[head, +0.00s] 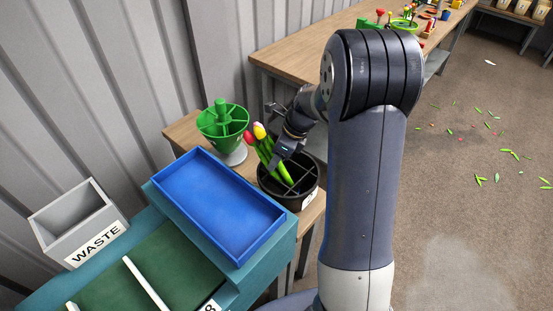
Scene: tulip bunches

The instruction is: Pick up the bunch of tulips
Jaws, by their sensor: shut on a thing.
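A bunch of tulips (267,149) with red, yellow and pink heads and green stems leans in a black divided bucket (307,198). The bucket stands on a small wooden table. The heads point up and to the left, and the stem ends reach down into the bucket. My gripper (279,160) is at the bunch, shut on its stems just above the bucket's rim. The gripper and wrist hide part of the stems. I cannot tell whether the stem ends touch the bucket's floor.
A green holder (222,121) stands behind the bucket to the left. An empty blue tray (218,205) is in front, beside a grey WASTE bin (77,223). A long wooden bench (305,52) with flowers and tools is behind. Cut leaves and petals litter the floor at right.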

